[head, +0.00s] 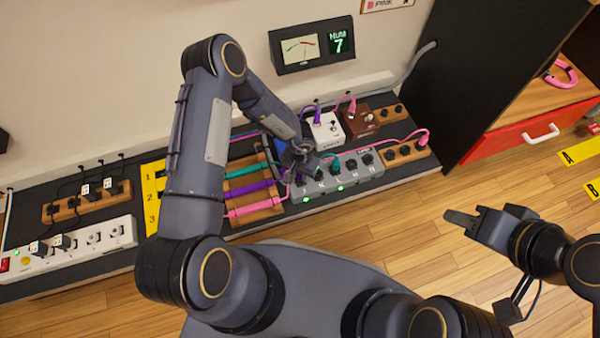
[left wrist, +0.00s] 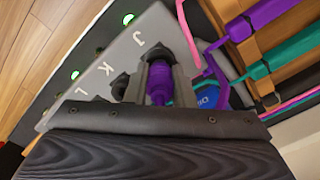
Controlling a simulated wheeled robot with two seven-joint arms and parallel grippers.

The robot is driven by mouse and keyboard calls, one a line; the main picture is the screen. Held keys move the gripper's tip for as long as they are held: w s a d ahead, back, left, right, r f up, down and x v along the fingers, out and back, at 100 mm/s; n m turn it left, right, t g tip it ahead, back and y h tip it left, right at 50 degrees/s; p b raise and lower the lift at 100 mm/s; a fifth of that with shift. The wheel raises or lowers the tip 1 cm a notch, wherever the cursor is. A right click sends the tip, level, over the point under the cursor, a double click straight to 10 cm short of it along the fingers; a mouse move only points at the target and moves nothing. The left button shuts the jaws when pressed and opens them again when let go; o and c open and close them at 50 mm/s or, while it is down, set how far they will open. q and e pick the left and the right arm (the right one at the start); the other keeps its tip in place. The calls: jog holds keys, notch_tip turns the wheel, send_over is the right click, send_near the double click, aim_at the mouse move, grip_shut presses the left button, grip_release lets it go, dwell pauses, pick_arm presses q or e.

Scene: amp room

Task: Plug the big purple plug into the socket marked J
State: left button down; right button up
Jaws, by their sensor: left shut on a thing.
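My left gripper (head: 300,155) is at the left end of the grey socket box (head: 352,178), by the letter J. In the left wrist view its fingers (left wrist: 160,82) are shut on the big purple plug (left wrist: 159,88). The letter J (left wrist: 138,40) shows close beside the fingers. The J socket is hidden behind the gripper and plug, so I cannot tell whether the plug is seated or just above it. The plug's purple cable (left wrist: 184,28) curves away beside it. My right gripper (head: 472,225) hangs over the floor, apart from everything; its finger gap does not show clearly.
Wooden cable holders (head: 255,212) with pink, purple and green cables stand left of the box. White (head: 326,132) and brown (head: 362,121) pedals stand behind it. A white power strip (head: 90,243) lies at far left.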

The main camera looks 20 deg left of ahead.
pick_arm(q)
jog(key=c, duration=1.1)
grip_release()
jog(key=shift+c, duration=0.2)
jog(key=shift+r, duration=0.1)
notch_tip(320, 180, up, 8)
jog(key=p, duration=0.4)
jog(key=shift+f, duration=0.2)
